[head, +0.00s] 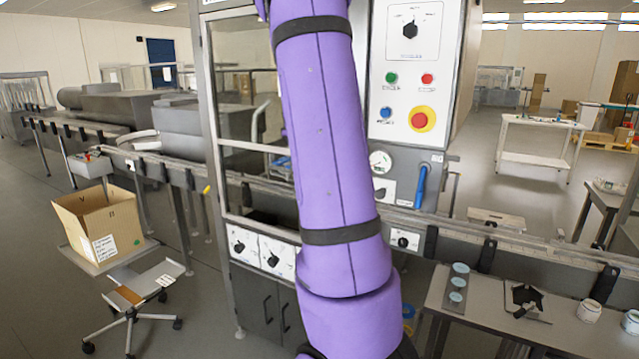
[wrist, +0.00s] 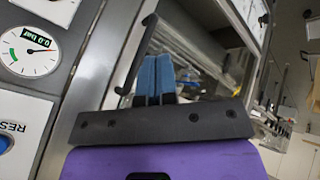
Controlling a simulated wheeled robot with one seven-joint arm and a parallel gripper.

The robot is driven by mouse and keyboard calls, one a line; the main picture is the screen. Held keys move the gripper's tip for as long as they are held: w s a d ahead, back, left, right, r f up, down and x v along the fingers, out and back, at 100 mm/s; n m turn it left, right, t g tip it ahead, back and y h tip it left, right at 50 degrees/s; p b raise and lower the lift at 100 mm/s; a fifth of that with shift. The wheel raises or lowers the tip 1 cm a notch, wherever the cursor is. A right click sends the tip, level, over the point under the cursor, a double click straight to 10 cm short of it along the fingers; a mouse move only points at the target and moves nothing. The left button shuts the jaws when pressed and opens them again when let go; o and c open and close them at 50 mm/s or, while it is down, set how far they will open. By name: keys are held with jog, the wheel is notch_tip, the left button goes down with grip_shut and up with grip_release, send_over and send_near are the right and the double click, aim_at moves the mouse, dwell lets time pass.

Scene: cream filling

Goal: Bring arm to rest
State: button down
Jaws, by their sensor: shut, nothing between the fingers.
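My purple arm (head: 325,150) stretches down the middle of the head view, in front of the filling machine. The gripper end is not visible there. In the wrist view my gripper (wrist: 155,78) shows two blue fingertips side by side, pressed together with nothing between them. Dark metal framing and a black bar handle (wrist: 136,55) appear around the fingers. A pressure gauge (wrist: 28,50) marked 0.0 bar is at the left of that view. I cannot tell how far the fingers are from the machine.
The machine's control panel (head: 408,75) with several buttons stands right behind my arm. A blue valve handle (head: 420,186) is below it. A conveyor (head: 520,243) runs across. A side table (head: 450,318) with jars is at lower right, a cardboard box (head: 97,215) at left.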

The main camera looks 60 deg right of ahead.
jog(key=shift+v, duration=0.85)
jog(key=shift+s, duration=0.2)
jog(key=a+r+n+t+y, duration=0.15)
jog(key=a+r, duration=0.25)
jog(key=a, duration=0.7)
jog(key=a+r+n+t+y, duration=0.1)
jog(key=a+r+t+y, duration=0.15)
jog(key=a, duration=0.95)
jog(key=s+a+r+n+y, duration=0.1)
jog(key=s+a+n, duration=0.1)
jog(key=s+a, duration=0.4)
jog(key=s+a+r+n+y, duration=0.1)
jog(key=s+a, duration=0.5)
jog(key=a, duration=0.8)
jog(key=shift+a+r+n+y, duration=0.35)
jog(key=shift+n+y, duration=0.25)
jog(key=shift+n, duration=0.35)
jog(key=shift+d, duration=0.1)
